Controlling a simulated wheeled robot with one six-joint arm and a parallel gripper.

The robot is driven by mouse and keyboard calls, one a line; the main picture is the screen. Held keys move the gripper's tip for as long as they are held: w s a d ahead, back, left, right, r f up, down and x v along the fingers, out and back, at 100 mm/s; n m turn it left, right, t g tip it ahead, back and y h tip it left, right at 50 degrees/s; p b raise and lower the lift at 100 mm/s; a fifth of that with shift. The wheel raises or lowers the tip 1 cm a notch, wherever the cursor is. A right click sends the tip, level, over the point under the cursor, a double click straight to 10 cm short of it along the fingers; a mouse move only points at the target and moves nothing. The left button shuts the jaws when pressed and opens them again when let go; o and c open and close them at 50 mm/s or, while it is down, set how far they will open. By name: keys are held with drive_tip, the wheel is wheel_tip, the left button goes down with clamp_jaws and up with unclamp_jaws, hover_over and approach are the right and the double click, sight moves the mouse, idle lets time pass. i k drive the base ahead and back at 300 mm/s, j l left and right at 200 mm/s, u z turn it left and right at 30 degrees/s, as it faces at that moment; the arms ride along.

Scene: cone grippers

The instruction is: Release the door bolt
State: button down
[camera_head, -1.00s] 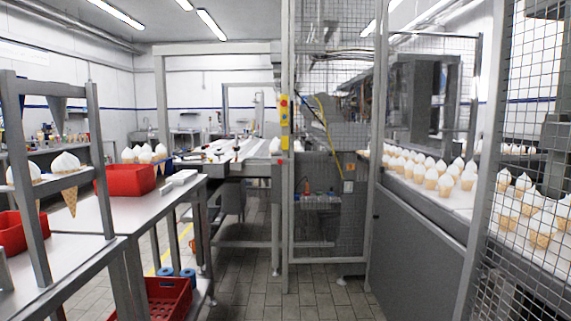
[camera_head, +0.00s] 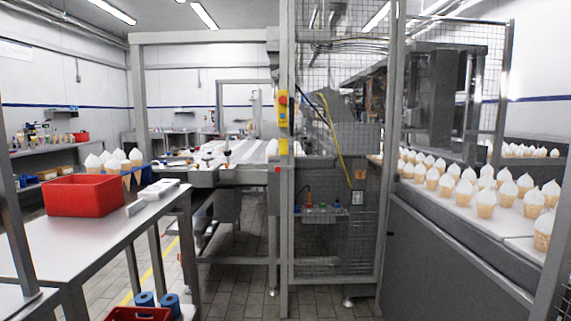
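A tall grey-framed mesh door or panel (camera_head: 335,262) stands ahead, a little right of centre. A yellow switch box with a red button (camera_head: 283,112) is on the upright at its left edge, with a second yellow part (camera_head: 283,147) just below. One of these may be the door bolt; at this distance I cannot tell whether it is engaged. My gripper is not visible in this view.
A white table with a red bin (camera_head: 84,194) and cones stands at left, with blue rolls and a red crate (camera_head: 138,314) below. A conveyor of cones (camera_head: 468,188) runs along the right. The tiled floor (camera_head: 236,285) between is clear.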

sight(277, 169)
drive_tip(key=i, duration=2.7)
